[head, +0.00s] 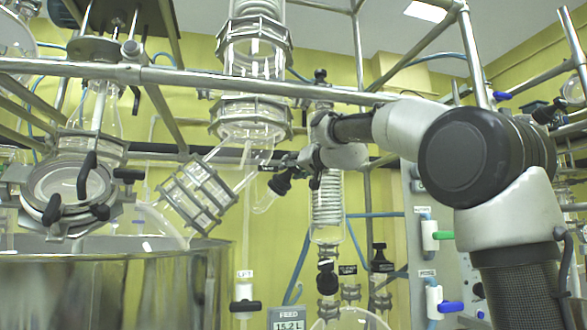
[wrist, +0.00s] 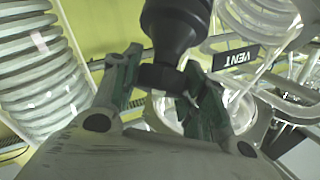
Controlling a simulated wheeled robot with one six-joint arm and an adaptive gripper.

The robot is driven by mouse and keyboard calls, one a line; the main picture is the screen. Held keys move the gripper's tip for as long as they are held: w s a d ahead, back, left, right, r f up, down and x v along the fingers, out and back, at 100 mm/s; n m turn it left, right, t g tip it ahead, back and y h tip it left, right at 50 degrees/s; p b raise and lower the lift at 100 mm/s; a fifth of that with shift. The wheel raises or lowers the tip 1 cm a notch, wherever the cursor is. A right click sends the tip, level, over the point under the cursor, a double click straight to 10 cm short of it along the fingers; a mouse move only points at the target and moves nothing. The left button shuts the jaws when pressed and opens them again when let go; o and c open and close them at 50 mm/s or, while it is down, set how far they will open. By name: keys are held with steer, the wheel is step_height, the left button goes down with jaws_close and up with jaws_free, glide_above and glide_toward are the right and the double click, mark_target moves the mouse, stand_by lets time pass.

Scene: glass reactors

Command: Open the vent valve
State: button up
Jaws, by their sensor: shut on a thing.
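The vent valve has a black knob (wrist: 176,28), seen large at the top middle of the wrist view. The knob also shows in the head view (head: 281,184), on the glassware left of the coiled condenser. A black label reading VENT (wrist: 235,60), upside down, is beside it. My gripper (wrist: 165,76) is shut on the knob, with a green-grey finger on either side of its narrower black end. In the head view my gripper (head: 290,164) reaches in from the right and is small. The exact finger contact is partly hidden, and the valve's turned position cannot be told.
A coiled glass condenser (head: 327,205) stands close to my gripper. A metal frame rail (head: 200,77) crosses above. A large steel vessel (head: 110,285) is at lower left. Green (head: 443,236) and blue (head: 450,307) valve handles are on a panel beneath my arm.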

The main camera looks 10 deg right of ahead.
steer(key=shift+d+n, duration=0.1)
steer(key=shift+n, duration=0.2)
steer(key=n+g+y, duration=0.1)
steer(key=n+y, duration=0.2)
steer(key=n+g+y, duration=0.1)
steer(key=n+y, duration=0.2)
steer(key=n, duration=0.1)
steer(key=shift+n+g, duration=0.3)
steer(key=shift+g, duration=0.1)
steer(key=n+g+y, duration=0.2)
steer(key=n, duration=0.1)
steer(key=n+g+y, duration=0.2)
steer(key=n+g, duration=0.1)
steer(key=n, duration=0.1)
steer(key=shift+s+a+n, duration=0.1)
steer(key=shift+a+n, duration=0.1)
steer(key=shift+n, duration=0.1)
steer(key=o, duration=1.1)
steer(key=shift+c, duration=0.2)
steer(key=shift+m, duration=0.4)
